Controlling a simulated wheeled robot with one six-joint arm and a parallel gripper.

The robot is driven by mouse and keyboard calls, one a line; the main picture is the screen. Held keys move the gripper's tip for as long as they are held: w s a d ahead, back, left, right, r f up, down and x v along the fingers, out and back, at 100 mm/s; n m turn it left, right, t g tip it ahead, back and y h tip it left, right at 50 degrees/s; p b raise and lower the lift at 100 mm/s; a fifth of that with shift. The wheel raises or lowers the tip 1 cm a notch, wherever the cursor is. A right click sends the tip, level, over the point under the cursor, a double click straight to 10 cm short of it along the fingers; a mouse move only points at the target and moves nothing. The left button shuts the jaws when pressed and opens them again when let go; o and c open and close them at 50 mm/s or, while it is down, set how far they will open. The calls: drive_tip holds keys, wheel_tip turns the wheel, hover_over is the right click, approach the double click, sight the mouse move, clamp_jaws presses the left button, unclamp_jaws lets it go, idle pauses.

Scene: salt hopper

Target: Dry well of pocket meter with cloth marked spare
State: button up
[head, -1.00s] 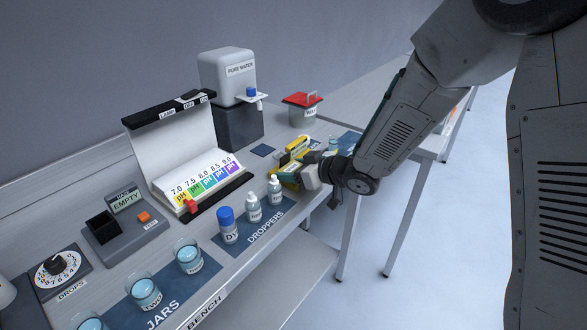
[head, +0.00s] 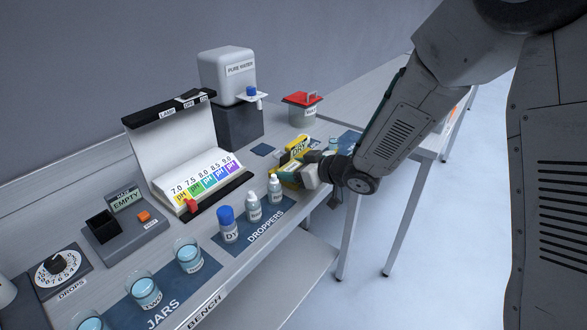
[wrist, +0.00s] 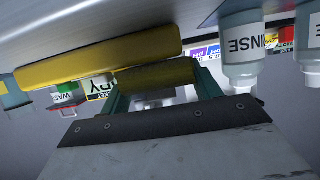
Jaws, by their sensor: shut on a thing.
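My gripper (head: 292,173) is at the right end of the bench, beyond the droppers. It is shut on a yellow cloth-like piece (head: 284,177), which shows as a yellow roll between the fingers in the wrist view (wrist: 158,75). No marking is readable on it. A second yellow piece (head: 299,144) with a label that seems to read DRY is just behind the gripper; a long yellow bar (wrist: 98,57) lies close beside the held piece in the wrist view. A grey meter (head: 124,228) with a display reading EMPTY and a dark square well (head: 103,224) stands at the left.
Dropper bottles (head: 254,207) stand on the blue mat in front of the gripper. The pH card stand (head: 175,150), pure water dispenser (head: 227,75) and red-lidded waste pot (head: 303,108) stand behind. Water jars (head: 188,256) line the front left edge.

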drive_tip(key=shift+r, duration=0.1)
drive_tip(key=shift+r, duration=3.45)
